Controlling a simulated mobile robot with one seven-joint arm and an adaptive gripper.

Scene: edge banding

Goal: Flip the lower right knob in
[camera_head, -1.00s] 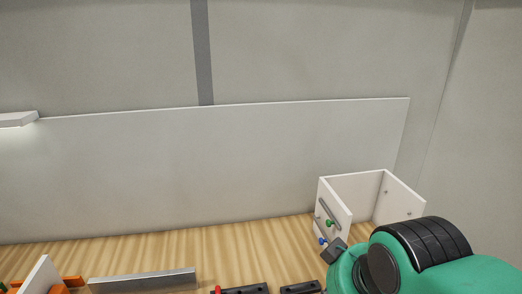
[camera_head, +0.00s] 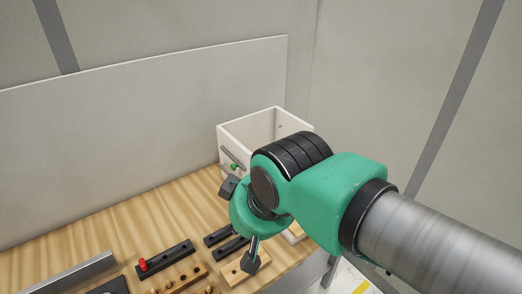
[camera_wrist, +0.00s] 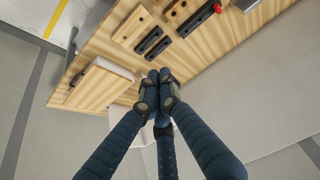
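A white open-topped box (camera_head: 268,122) stands at the back right of the wooden table. A green knob (camera_head: 234,167) and a grey bar handle (camera_head: 233,156) show on its front panel. The lower part of that panel is hidden behind my arm, so I cannot see a lower right knob. My gripper's fingers are not clear in the head view. In the wrist view my gripper (camera_wrist: 158,78) has blue ribbed fingers with their tips together. Nothing shows held between them. A pale area, perhaps the box, lies partly hidden behind the fingers.
The wooden table (camera_head: 95,226) carries dark blocks (camera_head: 165,257), one with a red peg (camera_head: 143,264), and wooden blocks with holes (camera_head: 187,279). A metal strip (camera_head: 75,275) lies at left. A white panel (camera_head: 150,120) stands along the back.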

